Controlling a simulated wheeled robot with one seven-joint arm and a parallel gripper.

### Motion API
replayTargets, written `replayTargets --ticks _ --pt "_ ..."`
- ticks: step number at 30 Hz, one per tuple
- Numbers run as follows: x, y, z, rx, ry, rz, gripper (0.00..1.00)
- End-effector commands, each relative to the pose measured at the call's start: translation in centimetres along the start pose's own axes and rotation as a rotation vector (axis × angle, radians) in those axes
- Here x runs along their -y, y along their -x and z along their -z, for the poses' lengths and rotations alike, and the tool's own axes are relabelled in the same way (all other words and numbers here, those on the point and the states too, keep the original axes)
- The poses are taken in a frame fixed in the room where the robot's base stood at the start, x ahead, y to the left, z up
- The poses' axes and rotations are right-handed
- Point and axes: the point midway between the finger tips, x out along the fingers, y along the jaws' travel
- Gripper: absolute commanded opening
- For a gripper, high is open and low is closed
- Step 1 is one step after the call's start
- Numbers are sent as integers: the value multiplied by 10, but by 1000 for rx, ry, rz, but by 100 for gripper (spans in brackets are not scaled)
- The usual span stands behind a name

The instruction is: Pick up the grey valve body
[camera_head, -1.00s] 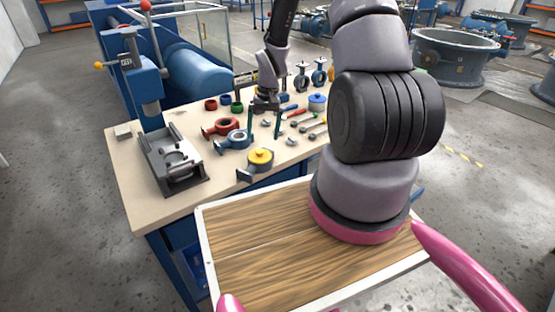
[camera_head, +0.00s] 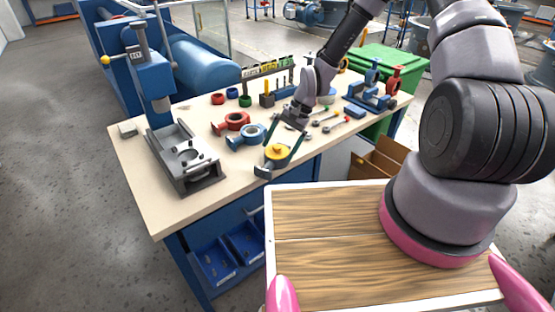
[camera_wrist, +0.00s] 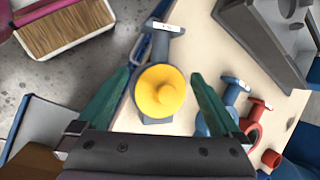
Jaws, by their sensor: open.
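The grey valve body (camera_head: 262,172) lies near the front edge of the workbench, with a yellow disc (camera_head: 277,152) and knob in its ring. In the wrist view the grey valve body (camera_wrist: 161,45) is centred, its flanged neck pointing up the picture and the yellow disc (camera_wrist: 160,92) covering most of the ring. My gripper (camera_head: 283,148) is over it, pointing down. In the wrist view the open green fingers of my gripper (camera_wrist: 160,75) stand on either side of the ring, with nothing held. Whether they touch it, and their exact height, I cannot tell.
A blue valve body (camera_head: 247,137) and a red one (camera_head: 231,122) lie close by to the left. A grey press fixture (camera_head: 184,157) stands further left. Tools and a valve rack (camera_head: 372,94) are to the right. Bare bench (camera_head: 225,165) lies between fixture and valve.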

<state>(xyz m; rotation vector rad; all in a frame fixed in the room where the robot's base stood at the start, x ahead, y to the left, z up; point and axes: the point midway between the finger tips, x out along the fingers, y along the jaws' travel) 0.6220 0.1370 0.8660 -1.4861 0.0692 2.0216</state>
Motion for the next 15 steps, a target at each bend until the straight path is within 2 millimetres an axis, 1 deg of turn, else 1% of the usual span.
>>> replayTargets --ticks 5,12,15 --pt "-1 -14 0 0 0 -1 100" --pt "0 -49 0 1 2 -1 100" --pt "-1 -57 0 1 0 -1 100"
